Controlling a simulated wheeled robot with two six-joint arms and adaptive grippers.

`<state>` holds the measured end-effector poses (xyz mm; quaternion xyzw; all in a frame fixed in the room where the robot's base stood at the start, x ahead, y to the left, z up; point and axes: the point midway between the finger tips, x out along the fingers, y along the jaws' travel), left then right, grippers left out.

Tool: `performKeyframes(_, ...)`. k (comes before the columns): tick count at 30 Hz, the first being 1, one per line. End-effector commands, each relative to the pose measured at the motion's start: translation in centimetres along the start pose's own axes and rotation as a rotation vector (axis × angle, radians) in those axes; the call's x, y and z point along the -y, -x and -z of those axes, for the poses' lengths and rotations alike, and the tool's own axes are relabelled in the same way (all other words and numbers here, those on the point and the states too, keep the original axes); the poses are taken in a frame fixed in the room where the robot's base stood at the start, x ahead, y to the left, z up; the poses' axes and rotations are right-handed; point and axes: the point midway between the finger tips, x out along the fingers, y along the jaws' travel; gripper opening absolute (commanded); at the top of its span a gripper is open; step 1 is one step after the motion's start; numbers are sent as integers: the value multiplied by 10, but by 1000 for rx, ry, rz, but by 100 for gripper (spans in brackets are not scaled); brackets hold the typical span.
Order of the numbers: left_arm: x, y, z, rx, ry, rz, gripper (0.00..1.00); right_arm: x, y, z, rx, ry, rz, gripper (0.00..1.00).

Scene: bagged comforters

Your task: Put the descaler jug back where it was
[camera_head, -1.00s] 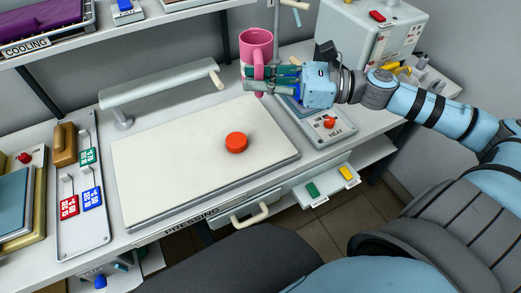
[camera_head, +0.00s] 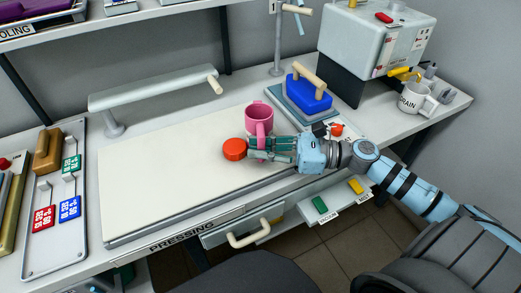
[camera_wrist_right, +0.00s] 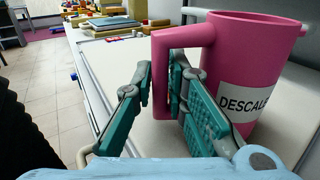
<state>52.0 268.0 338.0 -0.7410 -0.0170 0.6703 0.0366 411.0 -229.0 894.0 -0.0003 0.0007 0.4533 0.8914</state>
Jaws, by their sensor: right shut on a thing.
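The pink descaler jug (camera_head: 259,115) is upright at the right part of the white pressing board (camera_head: 150,180), beside a red-orange round knob (camera_head: 235,149). My right gripper (camera_head: 262,150) is shut on the jug's handle. In the right wrist view the jug (camera_wrist_right: 250,65) shows a white label reading "DESCALE", partly cut off, and the teal fingers (camera_wrist_right: 165,100) lie on both sides of the handle. I cannot tell whether the jug's base touches the board. My left gripper is not in view.
A blue iron (camera_head: 308,93) with a wooden handle stands on its rest behind my right arm. A tray (camera_head: 55,240) with tags lies left. Most of the board is clear.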

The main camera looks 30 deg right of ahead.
Motion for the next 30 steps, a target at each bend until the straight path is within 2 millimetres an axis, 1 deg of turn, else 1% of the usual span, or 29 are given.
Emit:
performKeyframes(4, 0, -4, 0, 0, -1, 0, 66, 0, 0, 4, 0, 0, 0, 0)
performKeyframes(5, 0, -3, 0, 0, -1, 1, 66, 0, 0, 3, 0, 0, 0, 17)
performKeyframes(6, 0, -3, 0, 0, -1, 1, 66, 0, 0, 3, 0, 0, 0, 23)
performKeyframes(8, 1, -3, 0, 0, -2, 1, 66, 0, 0, 3, 0, 0, 0, 33)
performKeyframes(16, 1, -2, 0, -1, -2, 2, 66, 0, 0, 2, 0, 0, 0, 34)
performKeyframes(20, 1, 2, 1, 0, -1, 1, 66, 0, 1, -2, -1, 0, 0, 34)
performKeyframes(23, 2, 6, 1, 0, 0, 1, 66, -1, 11, -1, -5, -3, -4, 34)
performKeyframes(26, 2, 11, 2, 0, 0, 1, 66, -1, 27, -1, -7, -4, -2, 34)
performKeyframes(27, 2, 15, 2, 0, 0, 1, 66, 0, 34, -3, -8, -4, 1, 34)
performKeyframes(30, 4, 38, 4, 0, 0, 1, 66, 0, 61, -7, -9, -8, 3, 34)
